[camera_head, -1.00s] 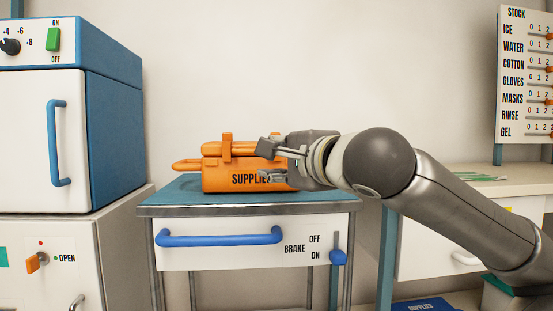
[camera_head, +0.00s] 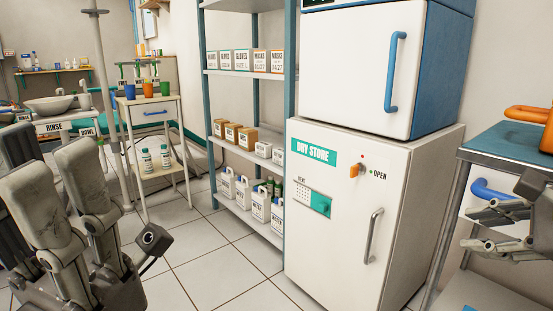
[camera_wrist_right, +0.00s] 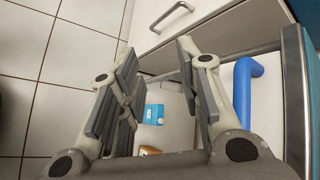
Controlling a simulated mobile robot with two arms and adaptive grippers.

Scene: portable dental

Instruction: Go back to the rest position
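My right gripper (camera_head: 482,228) shows at the right edge of the head view, beside and below the top of the teal-topped cart (camera_head: 515,146). Its fingers are apart with nothing between them, as the right wrist view (camera_wrist_right: 155,92) also shows. My left gripper (camera_head: 50,195) is large and close at the lower left of the head view, fingers up. Its opening is not clear from this angle. The orange supplies case (camera_head: 546,122) is on the cart top, cut off by the right edge, and no gripper touches it.
A white dry store cabinet (camera_head: 340,240) with a blue-sided unit (camera_head: 440,90) on top stands left of the cart. A shelf rack (camera_head: 250,75) with boxes and jugs is further left. A small trolley (camera_head: 155,103) holds cups. Tiled floor (camera_head: 200,262) is clear between.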

